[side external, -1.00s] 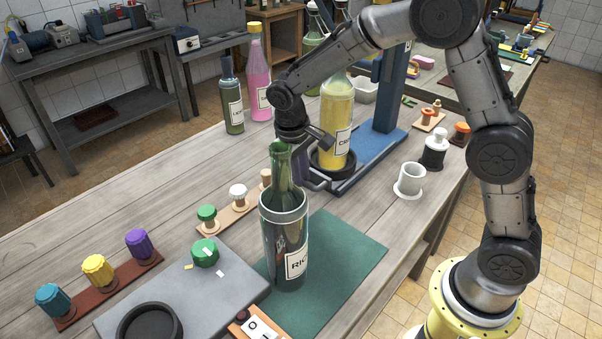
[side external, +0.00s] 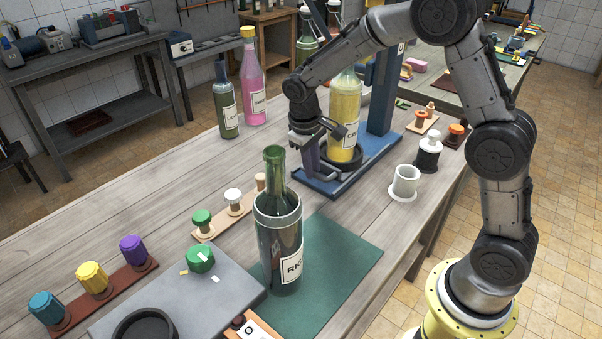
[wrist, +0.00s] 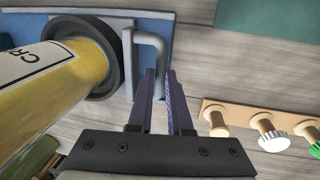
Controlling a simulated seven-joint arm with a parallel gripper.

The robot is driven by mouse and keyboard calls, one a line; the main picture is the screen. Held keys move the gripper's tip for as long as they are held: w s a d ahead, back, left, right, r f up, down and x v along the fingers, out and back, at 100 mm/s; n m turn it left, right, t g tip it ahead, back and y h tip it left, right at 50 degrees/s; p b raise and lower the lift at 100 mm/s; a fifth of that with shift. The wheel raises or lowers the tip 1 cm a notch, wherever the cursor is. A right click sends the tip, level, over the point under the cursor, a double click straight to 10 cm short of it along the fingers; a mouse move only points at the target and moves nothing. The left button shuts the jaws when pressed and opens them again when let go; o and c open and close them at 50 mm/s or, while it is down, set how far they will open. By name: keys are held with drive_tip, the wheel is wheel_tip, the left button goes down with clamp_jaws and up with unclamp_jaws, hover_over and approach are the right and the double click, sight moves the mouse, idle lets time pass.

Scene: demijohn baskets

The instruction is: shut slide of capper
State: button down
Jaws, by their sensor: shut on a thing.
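The capper has a blue base (side external: 378,160) and a blue upright column (side external: 382,95). Its slide carries a black round holder (side external: 352,164), in which a yellow bottle (side external: 343,122) stands upright. A grey bent handle (wrist: 152,42) joins the slide in the wrist view. My gripper (wrist: 161,76) is shut on the lower end of this handle, one finger on either side. In the side view my gripper (side external: 308,165) is at the near left of the yellow bottle, low over the base.
A dark green bottle (side external: 279,250) stands in front on a green mat (side external: 340,255). A wooden rack (side external: 215,226) with stoppers lies left of it. A white cup (side external: 405,180) stands right. Pink (side external: 251,90) and olive (side external: 226,110) bottles stand behind left.

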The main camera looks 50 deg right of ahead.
sight(331, 103)
drive_tip(key=d, duration=0.9)
drive_tip(key=shift+r, duration=0.1)
drive_tip(key=c, duration=0.8)
unclamp_jaws()
drive_tip(key=shift+c, duration=0.2)
drive_tip(key=r, duration=0.4)
drive_tip(key=a+r, duration=0.1)
drive_tip(key=r, duration=0.4)
drive_tip(key=a+r, duration=0.1)
drive_tip(key=r, duration=0.3)
drive_tip(key=shift+a+r, duration=0.25)
